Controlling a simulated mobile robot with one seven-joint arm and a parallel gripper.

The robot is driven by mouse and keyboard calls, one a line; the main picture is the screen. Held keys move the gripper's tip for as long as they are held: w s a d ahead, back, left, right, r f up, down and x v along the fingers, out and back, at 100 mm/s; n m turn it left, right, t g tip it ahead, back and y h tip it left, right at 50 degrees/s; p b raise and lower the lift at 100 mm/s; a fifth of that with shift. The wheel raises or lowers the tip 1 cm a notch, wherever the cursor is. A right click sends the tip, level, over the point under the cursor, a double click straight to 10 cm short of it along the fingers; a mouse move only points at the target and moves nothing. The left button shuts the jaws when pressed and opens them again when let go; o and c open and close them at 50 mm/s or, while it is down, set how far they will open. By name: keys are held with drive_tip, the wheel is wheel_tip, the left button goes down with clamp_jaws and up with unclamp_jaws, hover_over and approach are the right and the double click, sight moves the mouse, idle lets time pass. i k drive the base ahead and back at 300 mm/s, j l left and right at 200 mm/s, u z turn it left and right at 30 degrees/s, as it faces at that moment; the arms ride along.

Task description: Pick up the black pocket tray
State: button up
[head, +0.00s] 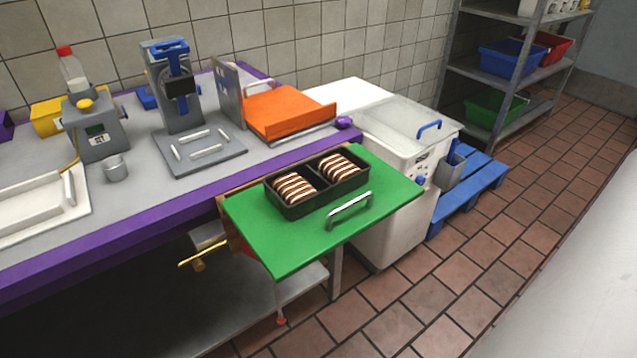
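The black pocket tray (317,201) lies on a green board (267,243) that juts out from the counter's front edge. The tray has two pockets. Each holds striped brown-and-cream pieces (295,188), with another group in the right pocket (340,167). A silver handle (349,204) stands on the green board just in front of the tray, apart from it. My gripper is not in the head view.
The grey counter with a purple edge (150,201) carries a grey press (180,95), a dispenser (98,125) and an orange board (290,110). A white bin with a clear lid (405,130) stands right of the green board. Tiled floor (480,262) is clear in front.

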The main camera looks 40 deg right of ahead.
sight(328, 192)
drive_tip(key=i+j, duration=0.1)
drive_tip(key=j, duration=0.2)
drive_tip(key=i+j, duration=0.25)
drive_tip(key=j, duration=0.3)
drive_tip(key=i+j+z, duration=0.1)
drive_tip(key=j+z, duration=0.25)
drive_tip(key=i+j+z, duration=0.1)
drive_tip(key=j+z, duration=0.15)
drive_tip(key=z, duration=1.2)
